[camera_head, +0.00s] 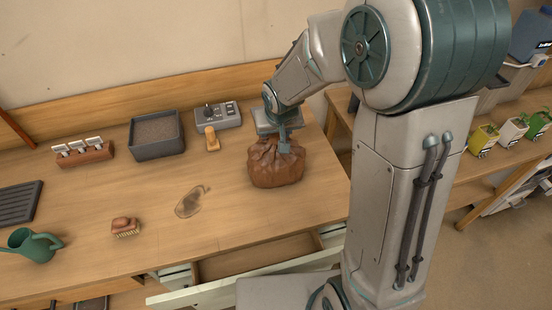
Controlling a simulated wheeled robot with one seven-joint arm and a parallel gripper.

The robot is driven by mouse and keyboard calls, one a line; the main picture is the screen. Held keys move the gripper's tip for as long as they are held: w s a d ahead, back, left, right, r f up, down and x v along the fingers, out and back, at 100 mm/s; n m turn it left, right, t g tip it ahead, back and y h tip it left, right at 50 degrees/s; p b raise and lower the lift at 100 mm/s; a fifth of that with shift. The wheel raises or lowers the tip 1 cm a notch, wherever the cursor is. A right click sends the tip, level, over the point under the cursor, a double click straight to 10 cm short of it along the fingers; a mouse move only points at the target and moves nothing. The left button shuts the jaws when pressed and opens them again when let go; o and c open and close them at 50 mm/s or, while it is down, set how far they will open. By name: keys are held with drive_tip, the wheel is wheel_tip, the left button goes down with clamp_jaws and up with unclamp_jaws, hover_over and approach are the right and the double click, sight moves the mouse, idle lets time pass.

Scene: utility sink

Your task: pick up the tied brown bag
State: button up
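The brown bag (276,172) sits on the wooden workbench, right of centre. It is rounded and wrinkled, gathered toward the top. My gripper (285,146) points down over the bag's top, and its finger end overlaps the bag's upper right part. I cannot tell whether the fingers touch the bag or are spread or closed there. The bag's tie is not clearly visible.
On the workbench (90,205) stand a grey tray of soil (156,134), a grey control box (218,116), a brush (125,227), a green watering can (34,245) and a rack of labels (83,153). A drawer (255,258) hangs open in front.

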clamp_jaws()
drive_tip(key=shift+w+r, duration=0.1)
drive_tip(key=shift+r, duration=0.05)
drive_tip(key=shift+r, duration=0.1)
